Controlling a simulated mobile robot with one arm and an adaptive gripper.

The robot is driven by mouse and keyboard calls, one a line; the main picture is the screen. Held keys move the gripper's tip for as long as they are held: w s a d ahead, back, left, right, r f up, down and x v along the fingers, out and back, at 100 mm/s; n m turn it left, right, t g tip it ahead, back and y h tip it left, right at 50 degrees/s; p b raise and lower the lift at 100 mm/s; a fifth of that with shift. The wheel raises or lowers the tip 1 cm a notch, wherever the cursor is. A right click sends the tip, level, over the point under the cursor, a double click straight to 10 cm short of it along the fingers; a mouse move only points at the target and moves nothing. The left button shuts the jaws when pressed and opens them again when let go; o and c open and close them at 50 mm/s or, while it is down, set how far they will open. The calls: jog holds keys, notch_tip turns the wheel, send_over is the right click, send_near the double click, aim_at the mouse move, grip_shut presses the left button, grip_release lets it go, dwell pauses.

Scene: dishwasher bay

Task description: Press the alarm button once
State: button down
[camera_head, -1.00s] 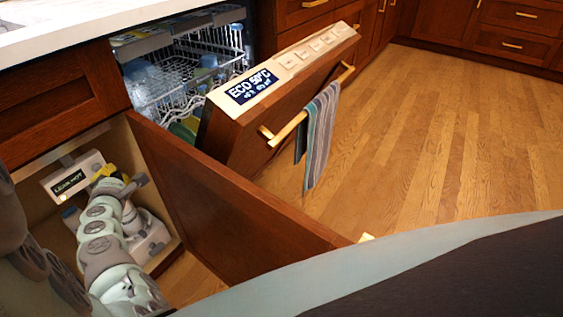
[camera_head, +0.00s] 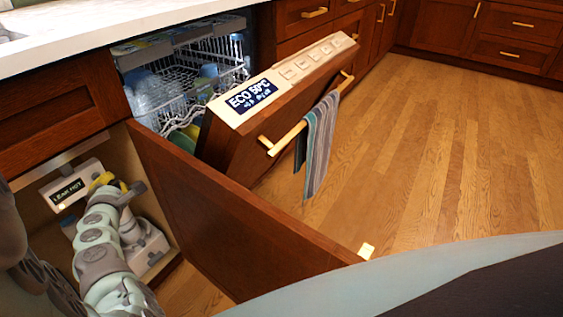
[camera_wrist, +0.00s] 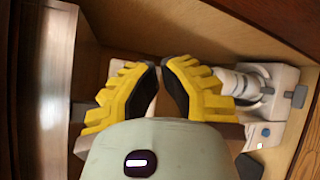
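A white alarm box (camera_head: 73,180) with a dark display reading something like "LEAK HOT" is mounted inside the open cabinet at the left of the head view. A small orange light shows below its text. I cannot make out the alarm button on it. My gripper (camera_head: 103,181), with yellow fingers, is inside the cabinet just right of the box; contact cannot be judged. In the wrist view my gripper (camera_wrist: 160,68) has its fingertips close together, with nothing visible between them. A white unit (camera_wrist: 281,100) with a blue round spot lies to their right.
The open wooden cabinet door (camera_head: 235,205) stands right of my arm. Beyond it the dishwasher door (camera_head: 275,110) hangs partly open, with a striped towel (camera_head: 320,145) on its handle. The cabinet walls close in around the gripper. The wooden floor (camera_head: 430,150) at right is clear.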

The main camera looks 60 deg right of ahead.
jog(key=shift+w, duration=0.1)
dwell(0.6)
jog(key=shift+w, duration=0.4)
jog(key=shift+w+b, duration=0.35)
jog(key=shift+w, duration=0.05)
dwell(0.7)
jog(key=shift+s, duration=0.9)
jog(key=shift+p, duration=0.3)
jog(key=shift+s+d+p, duration=0.15)
jog(key=shift+s+p, duration=0.2)
jog(key=shift+s, duration=2.15)
